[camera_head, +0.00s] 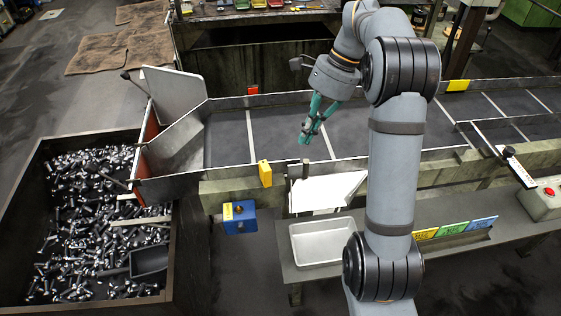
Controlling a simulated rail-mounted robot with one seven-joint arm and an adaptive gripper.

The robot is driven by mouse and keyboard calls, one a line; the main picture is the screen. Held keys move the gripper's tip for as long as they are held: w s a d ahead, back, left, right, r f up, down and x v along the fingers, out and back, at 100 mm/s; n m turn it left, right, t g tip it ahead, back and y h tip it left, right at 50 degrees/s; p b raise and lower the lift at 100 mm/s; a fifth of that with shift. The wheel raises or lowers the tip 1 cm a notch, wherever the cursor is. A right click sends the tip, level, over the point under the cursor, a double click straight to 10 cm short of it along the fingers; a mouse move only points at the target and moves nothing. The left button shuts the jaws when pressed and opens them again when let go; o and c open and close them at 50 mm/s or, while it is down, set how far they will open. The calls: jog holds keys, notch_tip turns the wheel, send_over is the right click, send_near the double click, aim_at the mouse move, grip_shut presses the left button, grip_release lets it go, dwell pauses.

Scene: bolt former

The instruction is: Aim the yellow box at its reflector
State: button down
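The yellow box (265,173) is a small upright block on the near rail of the conveyor, left of the picture's middle. A small red-orange plate (252,89) stands on the far rail, roughly across the belt from it, and looks like a reflector. A yellow plate (457,85) is on the far rail further right. Which way the box's face points is too small to tell. My gripper (308,137) has teal fingers and hangs over the belt, up and right of the yellow box and apart from it. Its fingers overlap in this view, so their opening is unclear; nothing shows between them.
A metal chute (178,147) leads from the belt's left end to a dark bin (60,285) of bolts. A blue box (239,217) hangs below the near rail. A white tray (322,242) sits on the front bench. The belt (285,135) around my gripper is clear.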

aim_at(265, 174)
jog(key=a+f, duration=0.2)
jog(key=s+a+f+p, duration=0.1)
jog(key=f, duration=0.1)
jog(key=s+a+f, duration=0.1)
jog(key=a+f, duration=0.1)
jog(key=f, duration=0.1)
jog(key=shift+a, duration=0.35)
jog(key=shift+s+a+f, duration=0.15)
jog(key=shift+s+a, duration=0.05)
jog(key=shift+a, duration=0.25)
